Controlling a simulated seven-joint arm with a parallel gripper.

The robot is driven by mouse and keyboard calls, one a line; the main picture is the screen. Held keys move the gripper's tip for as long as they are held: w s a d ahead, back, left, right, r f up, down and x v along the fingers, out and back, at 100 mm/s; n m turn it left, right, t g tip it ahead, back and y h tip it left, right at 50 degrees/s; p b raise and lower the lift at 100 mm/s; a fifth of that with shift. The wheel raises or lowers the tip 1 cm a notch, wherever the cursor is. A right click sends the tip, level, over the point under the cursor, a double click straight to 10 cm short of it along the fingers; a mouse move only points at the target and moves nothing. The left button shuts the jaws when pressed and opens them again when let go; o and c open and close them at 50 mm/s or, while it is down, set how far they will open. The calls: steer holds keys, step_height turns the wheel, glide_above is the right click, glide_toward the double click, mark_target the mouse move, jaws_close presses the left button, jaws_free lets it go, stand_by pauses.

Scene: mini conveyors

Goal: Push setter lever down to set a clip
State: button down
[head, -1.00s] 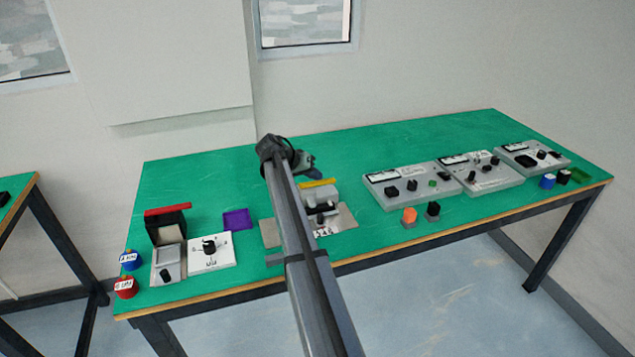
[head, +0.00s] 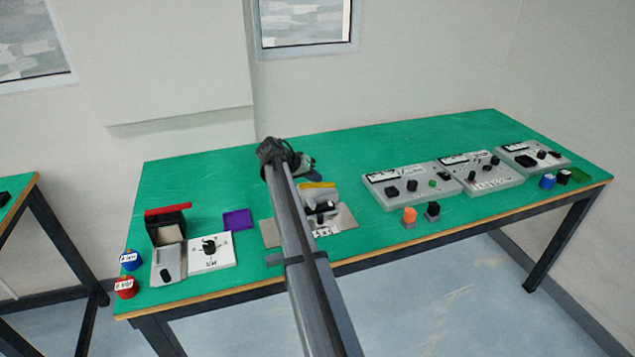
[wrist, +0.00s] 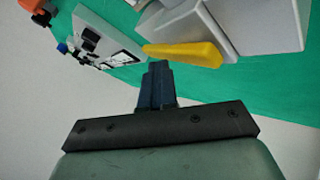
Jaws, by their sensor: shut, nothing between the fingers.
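The setter (head: 326,201) is a grey block on a light base plate, partly hidden behind my arm in the head view. Its yellow lever (head: 318,185) lies along the top at the back. In the wrist view the yellow lever (wrist: 188,53) sticks out from the grey setter body (wrist: 262,22). My gripper (wrist: 157,72) is shut and empty, with its fingertips just beside the lever in that view. I cannot tell whether they touch. In the head view my gripper (head: 308,165) is just behind and above the lever. No clip can be made out.
A black device with a red lever (head: 168,209), a white dial plate (head: 212,262) and a purple tray (head: 237,219) stand at the left. Grey meter boxes (head: 408,199) stand to the right, with an orange block (head: 409,214) in front. The back of the green table (head: 210,175) is clear.

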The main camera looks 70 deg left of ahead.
mark_target(315, 184)
stand_by(0.6)
steer(key=shift+r, duration=1.1)
steer(key=shift+r, duration=0.1)
step_height(315, 184, up, 5)
steer(key=shift+f, duration=0.1)
stand_by(1.0)
